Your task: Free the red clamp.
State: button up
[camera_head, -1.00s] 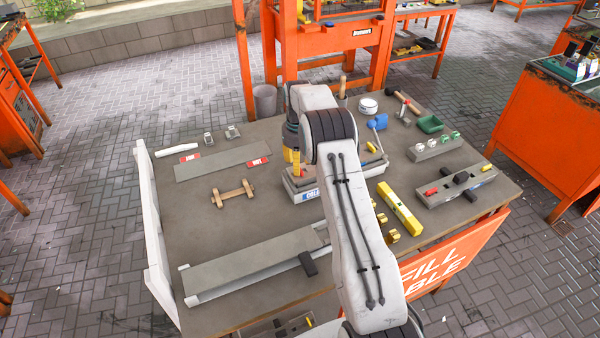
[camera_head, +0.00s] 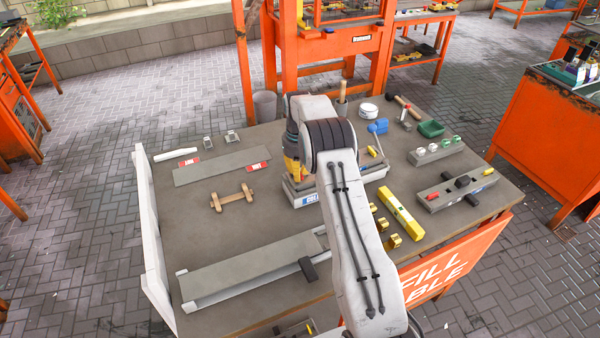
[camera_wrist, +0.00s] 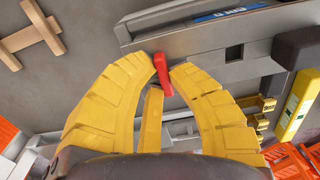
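The red clamp (camera_wrist: 163,74) is a small red piece at the near edge of a grey holder (camera_wrist: 205,42) in the wrist view. My gripper's yellow fingertips (camera_wrist: 164,80) flank it closely, with no clear gap on either side, and look shut on it. A narrow yellow bar (camera_wrist: 151,118) shows between the fingers below the red piece. In the head view my gripper (camera_head: 293,166) is down over the grey holder (camera_head: 307,197) with the blue label, mostly behind my arm.
A wooden piece (camera_head: 232,197) lies left of the holder. A yellow level (camera_head: 401,216) and several brass pieces lie to the right. A long grey block (camera_head: 458,190) with coloured parts stands near the right edge. Grey boards lie left, with bare tabletop (camera_head: 185,235) between them.

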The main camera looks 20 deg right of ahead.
grip_shut()
jog(key=n, duration=0.4)
jog(key=shift+n, duration=0.3)
jog(key=n, duration=0.4)
jog(key=shift+n, duration=0.5)
